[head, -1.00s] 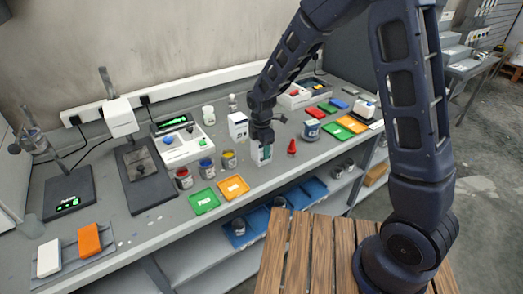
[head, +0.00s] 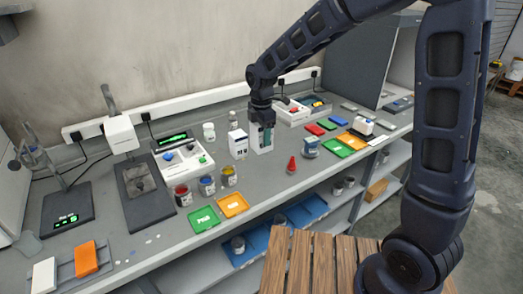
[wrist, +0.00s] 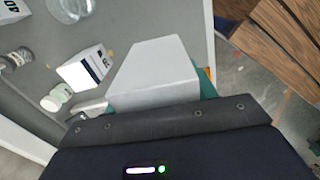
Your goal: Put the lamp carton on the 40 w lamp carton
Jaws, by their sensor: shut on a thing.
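My gripper (head: 262,122) is shut on a pale carton (head: 259,143), the lamp carton, which looks upright. In the wrist view the held carton (wrist: 155,72) is a large plain grey-white block in front of the jaws. A white carton with a blue label (head: 238,144) stands on the bench just left of the held carton. I cannot tell the exact height of the held carton above the bench.
A small bottle (head: 232,120) and a white jar (head: 208,131) stand behind the labelled carton. Paint cans (head: 229,176) and green and orange trays (head: 233,204) lie in front. A red cone-shaped thing (head: 291,164) and a blue can (head: 310,147) stand to the right.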

